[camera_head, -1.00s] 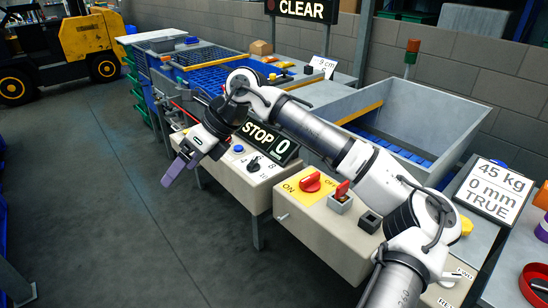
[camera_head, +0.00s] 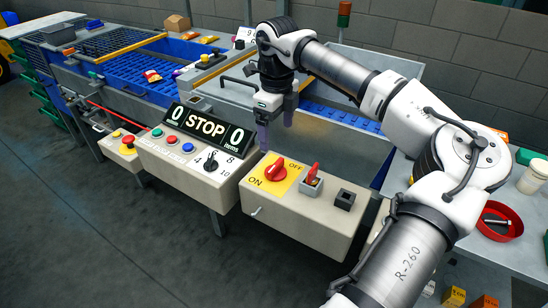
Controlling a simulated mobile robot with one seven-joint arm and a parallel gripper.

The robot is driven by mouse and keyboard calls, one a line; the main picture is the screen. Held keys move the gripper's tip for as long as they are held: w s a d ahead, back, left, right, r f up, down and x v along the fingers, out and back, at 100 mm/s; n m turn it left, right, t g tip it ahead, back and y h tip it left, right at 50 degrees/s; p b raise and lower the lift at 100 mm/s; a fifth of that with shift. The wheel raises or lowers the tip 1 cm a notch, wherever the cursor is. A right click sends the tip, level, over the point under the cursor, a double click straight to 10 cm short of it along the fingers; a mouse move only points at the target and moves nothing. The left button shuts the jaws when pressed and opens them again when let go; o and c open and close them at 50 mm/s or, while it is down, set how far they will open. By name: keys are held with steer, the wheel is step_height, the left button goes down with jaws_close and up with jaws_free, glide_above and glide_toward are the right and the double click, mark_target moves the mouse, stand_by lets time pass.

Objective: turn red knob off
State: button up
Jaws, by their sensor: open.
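The red knob (camera_head: 276,170) sits on a yellow plate (camera_head: 259,188) on the beige control box. "ON" is printed at the plate's lower left and "OFF" at its upper right. I cannot clearly tell which label the knob points to. My gripper (camera_head: 276,122) hangs above and just behind the knob, pointing down, with its purple fingers apart and nothing between them. It appears clear of the knob.
A red-handled switch in a grey housing (camera_head: 313,185) and a dark square socket (camera_head: 345,199) stand right of the knob. A STOP display (camera_head: 205,126) and a button panel (camera_head: 186,149) are at left. A metal hopper and blue conveyor lie behind.

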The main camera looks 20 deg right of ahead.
mark_target(276, 165)
step_height(276, 165, down, 11)
steer(key=shift+a+r+p, duration=0.1)
steer(key=shift+r+p, duration=0.1)
steer(key=shift+p, duration=1)
steer(key=c, duration=1)
